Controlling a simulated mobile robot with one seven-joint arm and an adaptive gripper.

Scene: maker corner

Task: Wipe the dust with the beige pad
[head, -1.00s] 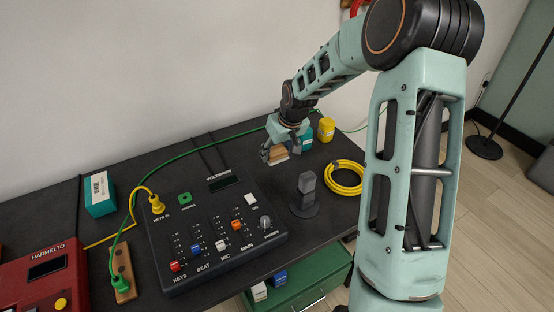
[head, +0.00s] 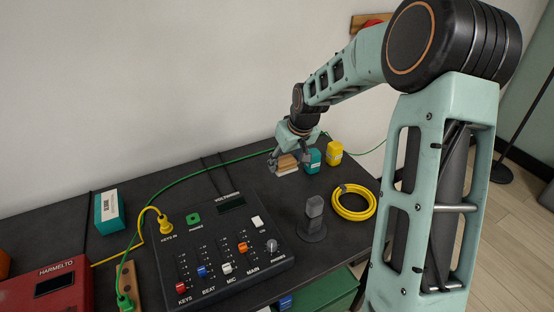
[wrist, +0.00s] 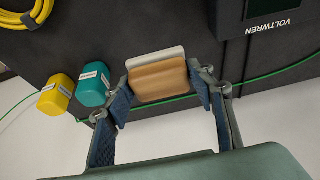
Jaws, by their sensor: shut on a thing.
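The beige pad (head: 286,165) has a wooden-coloured block on top and a pale layer beneath, near the back right of the dark table (head: 200,167). My gripper (head: 289,158) is shut on it. In the wrist view the pad (wrist: 158,80) sits between the two fingers of my gripper (wrist: 160,88), with its pale layer (wrist: 155,57) showing beyond the block. I cannot tell if the pad touches the tabletop. I cannot make out any dust in these views.
Teal (head: 312,160) and yellow (head: 333,152) containers stand just right of the pad. A yellow cable coil (head: 354,202), a grey upright device (head: 313,215) and the mixer (head: 220,240) lie nearer. A green cable (head: 205,168) runs behind.

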